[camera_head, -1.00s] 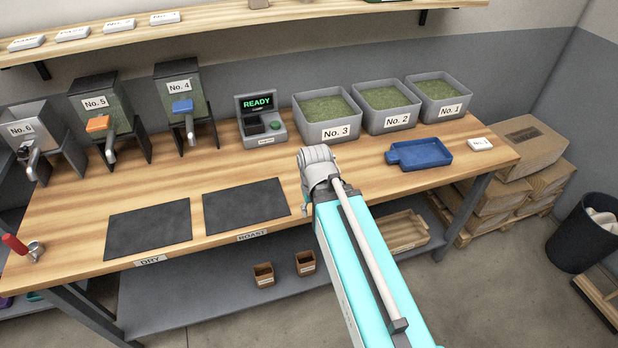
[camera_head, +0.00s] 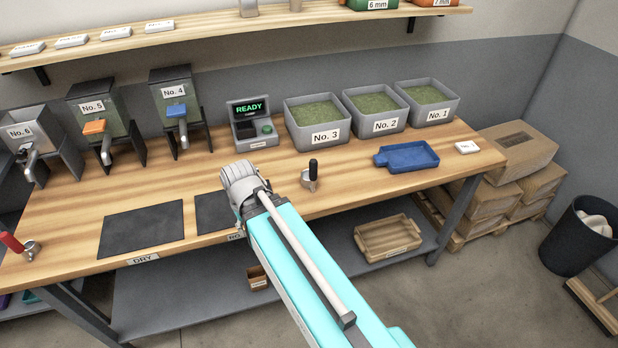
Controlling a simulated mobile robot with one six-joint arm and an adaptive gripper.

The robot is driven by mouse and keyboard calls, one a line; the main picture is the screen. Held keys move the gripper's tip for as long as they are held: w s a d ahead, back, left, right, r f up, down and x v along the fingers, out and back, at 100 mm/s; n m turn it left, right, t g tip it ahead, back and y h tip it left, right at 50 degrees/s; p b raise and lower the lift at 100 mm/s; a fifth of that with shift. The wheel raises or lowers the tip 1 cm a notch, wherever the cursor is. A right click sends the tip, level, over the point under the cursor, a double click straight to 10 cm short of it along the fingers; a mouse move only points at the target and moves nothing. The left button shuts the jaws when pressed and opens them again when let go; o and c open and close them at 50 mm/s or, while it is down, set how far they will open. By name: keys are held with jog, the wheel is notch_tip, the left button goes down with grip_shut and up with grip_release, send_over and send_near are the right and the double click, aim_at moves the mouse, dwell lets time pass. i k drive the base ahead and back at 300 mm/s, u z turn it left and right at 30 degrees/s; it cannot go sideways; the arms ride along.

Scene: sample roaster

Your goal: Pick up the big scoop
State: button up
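Two scoops are on the wooden bench. One with a black handle (camera_head: 312,172) stands near the middle, just right of my arm, its metal part low on the bench. The other, with a red handle (camera_head: 12,242) and a metal cup, lies at the bench's far left front corner. I cannot tell from their sizes here which is the big one. The grey end of my arm, with my gripper (camera_head: 239,178), is over the bench between them, much closer to the black-handled one and left of it. Its fingers cannot be made out.
Bins No. 3 (camera_head: 317,121), No. 2 (camera_head: 375,109) and No. 1 (camera_head: 427,101) line the back, beside a scale (camera_head: 251,124). A blue tray (camera_head: 407,157) lies at right. Dark mats (camera_head: 141,228) lie at front left. A shelf (camera_head: 200,25) runs above.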

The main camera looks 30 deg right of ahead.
aim_at(310, 171)
jog(key=k, duration=1.6)
jog(key=z, duration=0.45)
jog(key=i, duration=1)
